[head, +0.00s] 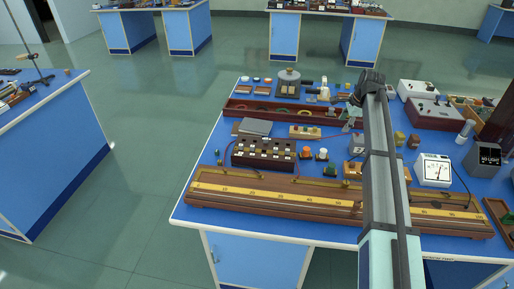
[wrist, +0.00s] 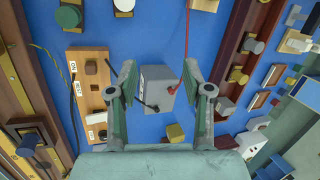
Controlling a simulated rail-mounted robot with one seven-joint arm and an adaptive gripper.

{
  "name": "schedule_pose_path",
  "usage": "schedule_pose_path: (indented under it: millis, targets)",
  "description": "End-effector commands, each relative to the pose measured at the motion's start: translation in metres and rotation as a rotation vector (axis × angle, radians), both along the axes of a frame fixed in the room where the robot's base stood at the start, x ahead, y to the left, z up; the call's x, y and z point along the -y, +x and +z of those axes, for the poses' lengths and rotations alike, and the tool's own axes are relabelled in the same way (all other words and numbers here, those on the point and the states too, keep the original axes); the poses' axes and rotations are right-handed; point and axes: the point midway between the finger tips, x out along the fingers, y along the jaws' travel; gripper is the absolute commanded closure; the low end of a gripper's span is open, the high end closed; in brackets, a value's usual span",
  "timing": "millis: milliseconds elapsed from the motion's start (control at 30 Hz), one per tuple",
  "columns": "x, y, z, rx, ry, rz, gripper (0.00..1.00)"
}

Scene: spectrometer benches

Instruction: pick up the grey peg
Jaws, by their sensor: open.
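My gripper (wrist: 159,82) is open and empty, pointing down over the blue bench. In the head view my gripper (head: 352,118) is partly hidden by my own arm. A grey box (wrist: 157,88) with a black lead and a red lead lies below, between the fingers in the picture, apparently not gripped. I cannot surely pick out the grey peg. A dull grey-brown round-topped piece (wrist: 253,45) at the long dark red tray, upper right in the wrist view, may be it; its colour is uncertain.
A wooden switch block (wrist: 88,92) lies left of the gripper. A small yellow block (wrist: 175,132) is near the right finger. A long wooden scale bench (head: 290,200) runs along the front edge. A white meter (head: 433,170) stands right. The benchtop is crowded.

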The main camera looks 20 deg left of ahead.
Motion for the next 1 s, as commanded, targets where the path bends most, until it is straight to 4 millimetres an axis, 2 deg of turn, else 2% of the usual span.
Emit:
schedule_pose_path:
  millis: [33, 200, 300, 400, 500, 667, 867, 1000]
  targets:
    - [-0.047, -0.004, 0.009, -0.032, 0.025, -0.006, 0.50]
    - [-0.174, -0.039, 0.033, -0.161, 0.085, -0.065, 0.50]
    - [-0.236, -0.065, 0.045, -0.232, 0.100, -0.097, 0.50]
    - [-0.282, -0.089, 0.055, -0.287, 0.106, -0.126, 0.50]
    - [-0.312, -0.106, 0.062, -0.323, 0.106, -0.145, 0.50]
    - [-0.331, -0.118, 0.062, -0.349, 0.106, -0.162, 0.50]
    - [-0.338, -0.120, 0.035, -0.351, 0.104, -0.163, 0.50]
    - [-0.346, -0.120, 0.009, -0.352, 0.104, -0.163, 0.50]
